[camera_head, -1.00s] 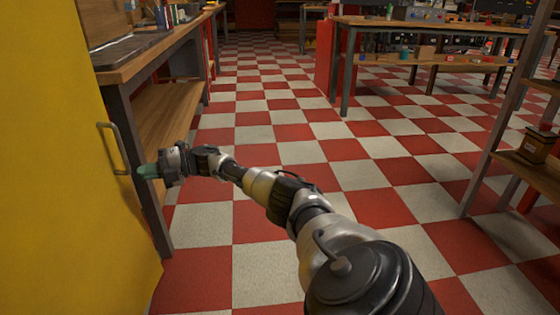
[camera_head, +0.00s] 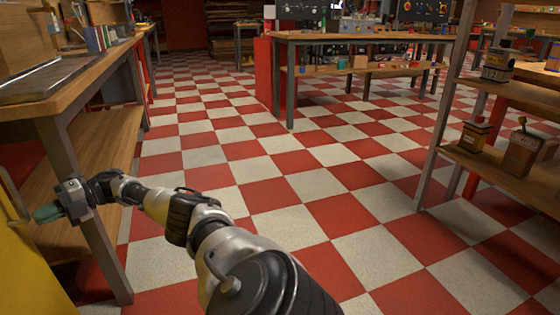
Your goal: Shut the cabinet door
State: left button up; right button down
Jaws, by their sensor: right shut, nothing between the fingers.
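The yellow cabinet door (camera_head: 22,272) shows only in part at the lower left edge of the head view. Its metal bar handle (camera_head: 12,200) is at the left edge. My right gripper (camera_head: 48,213) has greenish fingertips and is shut, with nothing seen in it. Its fingertips are just right of the handle's lower part; I cannot tell whether they touch. The rest of the cabinet is out of view. My left gripper is not in view.
A wooden workbench (camera_head: 75,88) with a lower shelf stands behind the gripper at left. A shelf rack (camera_head: 480,160) with several containers stands at right. Another workbench (camera_head: 365,40) is farther back. The checkered floor (camera_head: 290,190) between them is clear.

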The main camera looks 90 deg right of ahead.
jog(key=shift+w, duration=0.2)
jog(key=shift+w+r, duration=0.15)
jog(key=shift+w, duration=0.1)
jog(key=shift+w+a, duration=0.1)
jog(key=shift+a, duration=0.05)
